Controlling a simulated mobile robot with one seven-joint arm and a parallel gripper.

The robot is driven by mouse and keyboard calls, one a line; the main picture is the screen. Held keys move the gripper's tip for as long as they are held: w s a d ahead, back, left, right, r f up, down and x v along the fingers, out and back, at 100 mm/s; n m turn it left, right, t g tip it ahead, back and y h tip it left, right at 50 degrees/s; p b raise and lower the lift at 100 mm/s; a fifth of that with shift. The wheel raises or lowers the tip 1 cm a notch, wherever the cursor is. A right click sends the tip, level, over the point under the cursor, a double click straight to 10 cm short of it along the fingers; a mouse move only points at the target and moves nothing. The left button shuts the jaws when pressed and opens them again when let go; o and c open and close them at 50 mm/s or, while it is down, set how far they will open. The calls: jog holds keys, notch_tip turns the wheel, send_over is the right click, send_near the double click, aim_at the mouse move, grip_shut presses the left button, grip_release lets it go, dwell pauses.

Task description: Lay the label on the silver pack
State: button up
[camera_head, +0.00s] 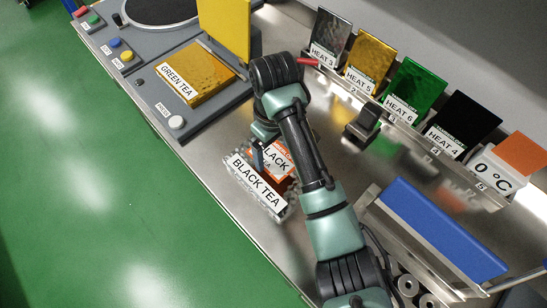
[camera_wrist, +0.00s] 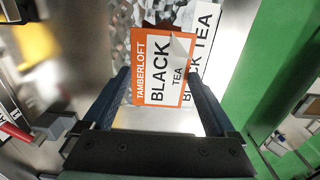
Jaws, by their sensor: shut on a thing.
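An orange-edged label (camera_wrist: 160,68) printed "TAMBERLOFT BLACK TEA" is between the fingers of my gripper (camera_wrist: 158,98), which is shut on it. In the head view the label (camera_head: 281,160) shows beside my wrist, partly hidden by the arm. The silver pack (camera_head: 280,212), with a white "BLACK TEA" strip along its front, lies on the steel bench under the label. In the wrist view the silver pack (camera_wrist: 124,40) shows behind the label, and the strip is partly covered by it. I cannot tell whether the label touches the pack.
A gold "GREEN TEA" pack (camera_head: 188,77) sits on the grey machine, with a raised yellow plate (camera_head: 224,28). A blue-topped unit (camera_head: 440,230) is at right. Bench around the silver pack is clear.

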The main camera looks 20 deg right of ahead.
aim_at(274, 157)
jog(key=shift+f, duration=2.25)
jog(key=shift+f, duration=0.2)
jog(key=o, duration=0.9)
jog(key=shift+o, duration=0.2)
jog(key=shift+r, duration=0.15)
notch_tip(274, 157, up, 11)
jog(key=shift+f+p, duration=0.15)
jog(key=shift+p, duration=0.9)
jog(key=shift+r+p, duration=0.65)
jog(key=shift+r, duration=0.1)
